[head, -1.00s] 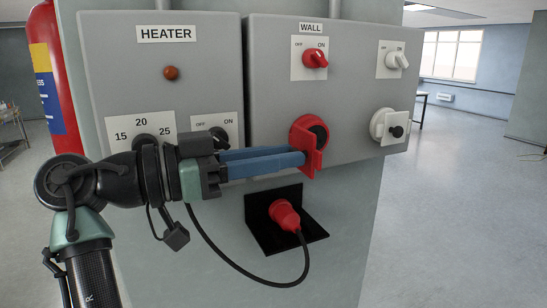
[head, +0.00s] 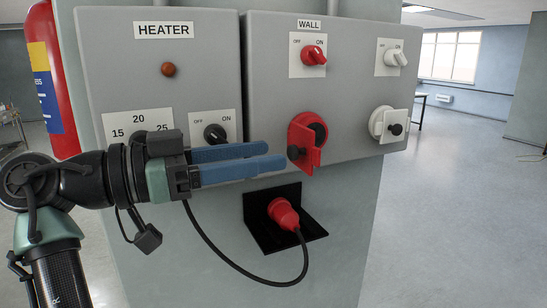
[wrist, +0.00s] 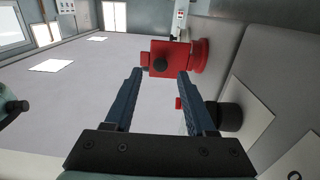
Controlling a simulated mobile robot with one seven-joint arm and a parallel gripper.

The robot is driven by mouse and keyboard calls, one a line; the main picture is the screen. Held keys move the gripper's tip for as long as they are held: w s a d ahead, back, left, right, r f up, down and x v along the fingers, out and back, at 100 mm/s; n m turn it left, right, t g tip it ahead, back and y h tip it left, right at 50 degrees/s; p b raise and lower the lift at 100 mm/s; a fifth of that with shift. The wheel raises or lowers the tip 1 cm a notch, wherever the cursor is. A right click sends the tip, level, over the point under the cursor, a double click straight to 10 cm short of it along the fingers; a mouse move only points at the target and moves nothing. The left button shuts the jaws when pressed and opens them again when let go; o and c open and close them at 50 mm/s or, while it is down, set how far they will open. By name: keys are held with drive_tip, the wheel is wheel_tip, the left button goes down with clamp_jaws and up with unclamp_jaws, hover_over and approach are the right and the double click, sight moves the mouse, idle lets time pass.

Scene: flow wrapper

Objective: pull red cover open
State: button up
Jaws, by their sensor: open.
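The red cover (head: 308,157) is a square flap with a dark knob, on the red wall socket (head: 301,126). It stands out from the socket, and part of the dark opening shows behind it. My gripper (head: 277,157) is open and empty, its blue fingers pointing right, with the tips just left of the cover and apart from it in the head view. In the wrist view, the red cover (wrist: 162,57) and its knob lie just beyond and between the fingertips (wrist: 159,74).
The grey heater box (head: 190,75) and wall box (head: 270,60) carry protruding switches. A white socket (head: 388,124) sits to the right. Below, a red plug (head: 284,214) rests on a black bracket (head: 262,232), with its cable looping beneath my gripper.

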drive_tip(key=b+v, duration=0.1)
drive_tip(key=v, duration=0.9)
drive_tip(key=shift+b, duration=0.35)
